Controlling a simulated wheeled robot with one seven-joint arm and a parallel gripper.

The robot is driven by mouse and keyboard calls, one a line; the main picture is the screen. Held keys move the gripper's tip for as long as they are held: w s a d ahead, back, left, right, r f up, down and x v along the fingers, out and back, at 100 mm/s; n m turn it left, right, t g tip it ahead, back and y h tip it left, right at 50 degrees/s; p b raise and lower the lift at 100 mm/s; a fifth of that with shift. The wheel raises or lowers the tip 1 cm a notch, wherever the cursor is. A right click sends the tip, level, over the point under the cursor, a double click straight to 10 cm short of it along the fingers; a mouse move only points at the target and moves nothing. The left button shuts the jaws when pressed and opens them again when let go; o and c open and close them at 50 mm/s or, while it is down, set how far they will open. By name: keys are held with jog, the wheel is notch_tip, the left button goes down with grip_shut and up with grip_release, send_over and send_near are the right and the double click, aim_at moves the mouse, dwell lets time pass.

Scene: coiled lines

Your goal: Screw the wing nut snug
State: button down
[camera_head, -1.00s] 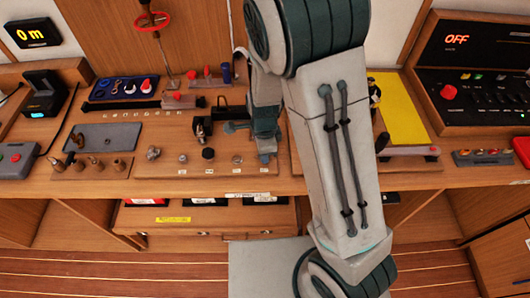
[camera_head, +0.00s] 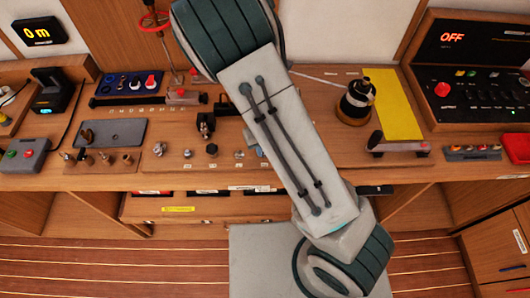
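A small metal fitting (camera_head: 159,149) stands at the left of the wooden work board (camera_head: 175,172), and its winged outline looks like the wing nut. It is too small to tell how far it is screwed down. Several other small fasteners stand in a row to its right, including a dark one (camera_head: 212,149). My arm crosses the middle of the view and hides the right part of this board.
A black clamp-like fixture (camera_head: 206,124) rises behind the fasteners. A dark, round-bodied device (camera_head: 356,101) stands right of my arm, near a yellow panel (camera_head: 398,108). A grey plate (camera_head: 110,133) and several brass fittings lie left. A control panel (camera_head: 470,80) reads OFF.

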jog(key=c, duration=0.9)
grip_release()
jog(key=shift+r, duration=2.5)
notch_tip(320, 180, up, 14)
jog(key=shift+f, duration=0.1)
